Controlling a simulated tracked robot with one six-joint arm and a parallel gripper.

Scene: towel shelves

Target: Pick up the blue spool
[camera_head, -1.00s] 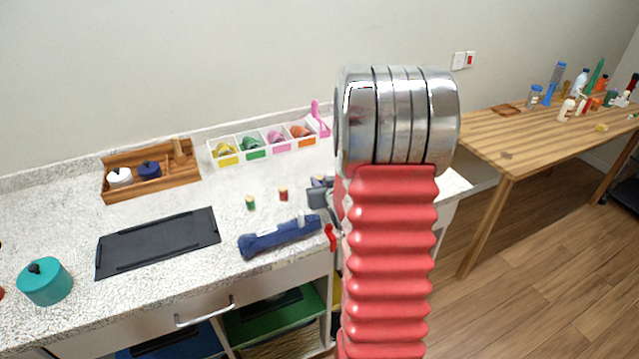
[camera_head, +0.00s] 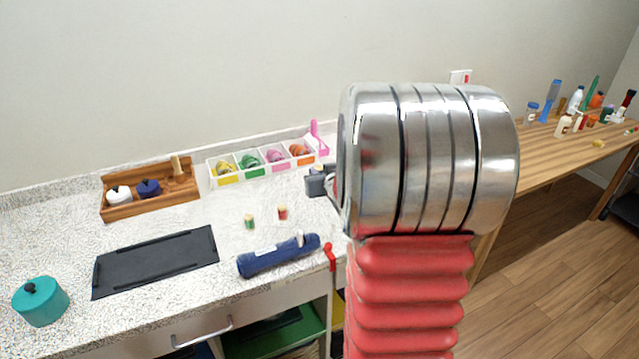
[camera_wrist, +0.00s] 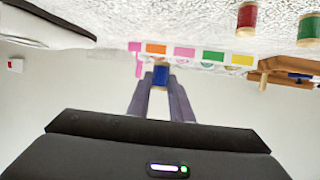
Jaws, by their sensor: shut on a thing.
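The blue spool (camera_wrist: 160,76) is held between the two fingertips of my gripper (camera_wrist: 160,82) in the wrist view, which shows the scene upside down. The fingers are shut on its sides and its pale end shows. In the head view my gripper (camera_head: 318,183) shows beside the silver arm joint, over the right part of the counter. My arm hides part of it there, and I cannot make out the blue spool clearly in that view.
A red spool (camera_head: 283,213) and a green spool (camera_head: 250,222) stand on the counter, with a blue tool (camera_head: 277,258) in front. A white divided tray (camera_head: 212,180) and a wooden box (camera_head: 125,211) stand behind. A black mat (camera_head: 155,262) lies left.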

